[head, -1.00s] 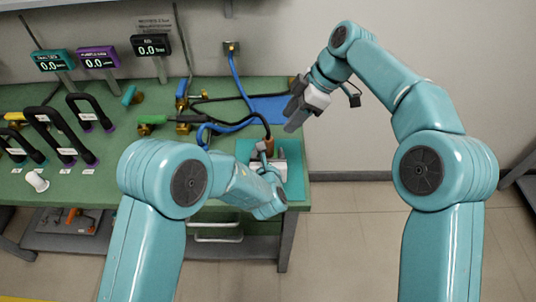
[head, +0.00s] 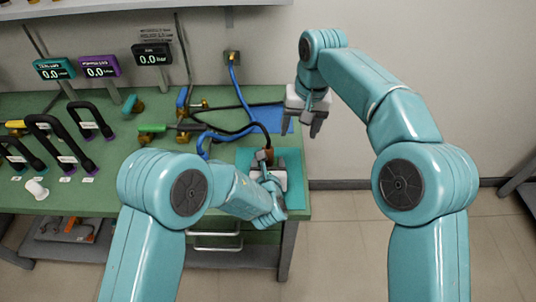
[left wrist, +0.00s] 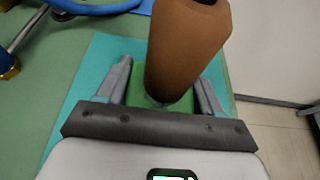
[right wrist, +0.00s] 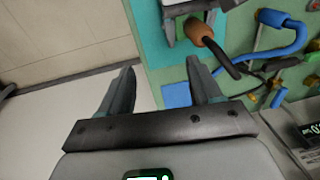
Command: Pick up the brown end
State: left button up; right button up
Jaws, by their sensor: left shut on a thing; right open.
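The brown end (left wrist: 180,55) is a brown cylinder. In the left wrist view it stands between the two fingers of my left gripper (left wrist: 165,75), which is shut on it. In the head view it is small and partly hidden by my left gripper (head: 266,160), above a teal mat (head: 296,168) at the bench's right end. The right wrist view shows the brown end (right wrist: 198,32) on a black cable, beside my left gripper. My right gripper (head: 314,130) is open and empty, past the bench's right edge; its spread fingers show in the right wrist view (right wrist: 162,85).
The green bench (head: 110,190) carries a blue hose (head: 218,137), a black cable, valves with coloured handles and several black hoops (head: 90,120). A blue mat (head: 268,118) lies at the back right. Gauges (head: 152,56) stand behind. Floor right of the bench is clear.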

jog(key=t+h, duration=0.1)
send_near(268, 149)
jog(key=f, duration=0.4)
jog(key=w+f, duration=0.1)
jog(key=f, duration=0.1)
jog(key=shift+a+f, duration=0.1)
jog(key=shift+a, duration=0.15)
jog(key=f, duration=0.6)
jog(key=shift+w+d, duration=0.15)
jog(key=shift+w, duration=0.25)
jog(key=shift+r, duration=0.1)
jog(key=c, duration=1.1)
